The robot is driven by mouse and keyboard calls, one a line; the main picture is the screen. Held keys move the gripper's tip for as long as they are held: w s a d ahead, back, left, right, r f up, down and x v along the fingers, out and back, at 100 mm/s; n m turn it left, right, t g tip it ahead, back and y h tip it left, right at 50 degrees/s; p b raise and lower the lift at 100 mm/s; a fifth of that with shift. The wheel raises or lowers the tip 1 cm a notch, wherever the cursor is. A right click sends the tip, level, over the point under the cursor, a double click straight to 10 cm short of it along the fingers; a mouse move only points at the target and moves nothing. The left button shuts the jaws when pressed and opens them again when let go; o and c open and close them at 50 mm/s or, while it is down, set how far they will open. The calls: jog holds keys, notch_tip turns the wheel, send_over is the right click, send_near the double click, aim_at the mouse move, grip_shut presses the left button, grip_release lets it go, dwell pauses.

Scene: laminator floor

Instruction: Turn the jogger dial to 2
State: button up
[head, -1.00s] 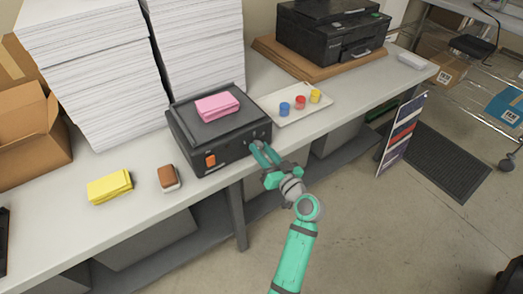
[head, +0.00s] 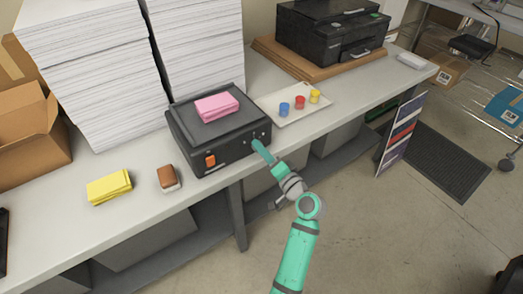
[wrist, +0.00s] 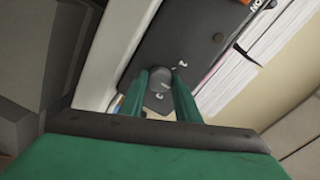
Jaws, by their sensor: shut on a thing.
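The jogger (head: 190,133) is a black box on the table with an orange rocker switch (head: 210,161) on its front; its dial is hidden behind my fingertips in the head view. My gripper (head: 258,145) is at the right part of that front panel. In the wrist view the dial (wrist: 160,80) is a round grey knob between the two green fingers of my gripper (wrist: 159,77), which is shut on it. Small white marks show on the panel beside the dial; I cannot read which one it points to.
A pink pad (head: 217,106) lies on the jogger. A tray (head: 285,117) with blue, red and yellow pieces is to its right. A yellow pad (head: 109,187) and a brown-and-white block (head: 168,178) lie to its left. Paper stacks (head: 95,75) stand behind.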

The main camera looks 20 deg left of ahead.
jog(key=shift+m, duration=0.3)
dwell(0.4)
jog(key=o, duration=1)
jog(key=shift+o, duration=0.2)
jog(key=v, duration=1)
jog(key=shift+s+d, duration=0.25)
